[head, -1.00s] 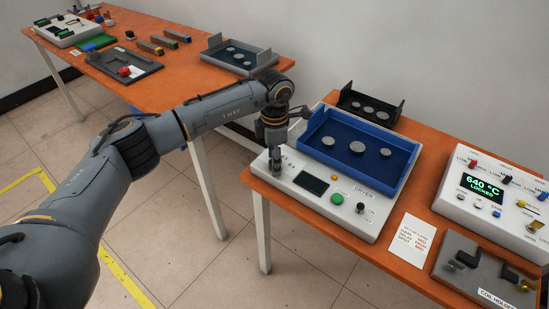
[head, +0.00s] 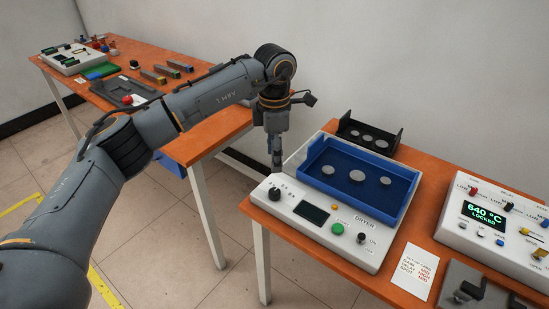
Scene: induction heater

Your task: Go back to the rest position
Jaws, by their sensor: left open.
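My left gripper (head: 277,160) points down just behind the left end of the dryer (head: 335,248), above its dark knob. It looks apart from the knob and holds nothing that I can see. The left arm reaches in from the left across the floor and the far table. The dryer is a white box with a blue tray (head: 325,178) on top holding three grey discs. My right gripper is not in the head view.
The near orange table (head: 400,302) also carries a white heater unit (head: 490,250) reading 640 °C LOCKED, a printed card (head: 413,270), a coil holder (head: 470,292) and a black rack (head: 369,136). The far table (head: 198,147) holds several parts. Open floor lies between.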

